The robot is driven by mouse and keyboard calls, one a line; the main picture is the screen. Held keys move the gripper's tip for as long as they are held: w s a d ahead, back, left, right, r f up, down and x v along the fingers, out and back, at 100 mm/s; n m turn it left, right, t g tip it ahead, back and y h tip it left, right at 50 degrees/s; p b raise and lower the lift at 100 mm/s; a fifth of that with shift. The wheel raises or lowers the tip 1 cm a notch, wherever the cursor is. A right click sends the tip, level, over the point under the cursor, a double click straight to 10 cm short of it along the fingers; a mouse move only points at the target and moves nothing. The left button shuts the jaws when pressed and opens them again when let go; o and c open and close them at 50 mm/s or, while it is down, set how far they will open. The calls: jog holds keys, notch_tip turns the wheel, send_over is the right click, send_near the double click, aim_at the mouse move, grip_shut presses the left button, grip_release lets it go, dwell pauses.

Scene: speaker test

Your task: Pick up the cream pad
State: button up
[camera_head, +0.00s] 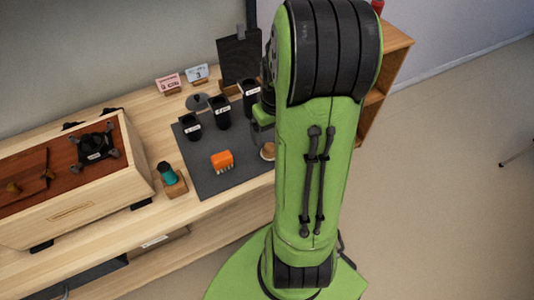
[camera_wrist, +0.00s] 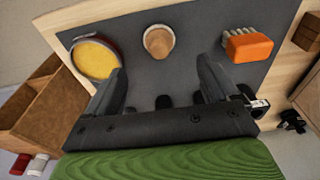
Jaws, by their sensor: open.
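In the wrist view, a round yellow-cream pad (camera_wrist: 94,59) with a dark rim lies at the left of the dark mat (camera_wrist: 195,30). A small tan round piece (camera_wrist: 159,41) with a pale edge stands at the middle; I cannot tell for sure which of the two is the cream pad. My gripper (camera_wrist: 162,70) is open and empty, its dark fingers spread below the tan piece, the left finger near the yellow pad. In the head view, the tan piece (camera_head: 267,151) is partly hidden by my arm, and the yellow pad does not show.
An orange brush (camera_head: 222,161) lies on the mat; it also shows in the wrist view (camera_wrist: 249,45). Several dark labelled cups (camera_head: 221,112) stand behind it. A teal-topped item (camera_head: 168,173) and a wooden box (camera_head: 75,205) stand left. A wooden shelf (camera_wrist: 45,117) borders the mat.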

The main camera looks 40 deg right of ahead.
aim_at(270, 146)
jog(key=f+b, duration=0.1)
jog(key=f, duration=0.2)
jog(key=w+f+b, duration=0.1)
jog(key=f, duration=0.2)
jog(key=f+b, duration=0.1)
jog(key=f, duration=0.2)
jog(key=shift+w+d+f, duration=0.15)
jog(key=shift+w+d, duration=0.05)
jog(key=shift+d, duration=0.1)
jog(key=c, duration=1.1)
notch_tip(270, 146, up, 10)
jog(key=p, duration=0.3)
jog(key=shift+r+p, duration=0.2)
jog(key=shift+p, duration=0.2)
jog(key=shift+c, duration=0.2)
jog(key=o, duration=0.5)
jog(key=c, duration=0.4)
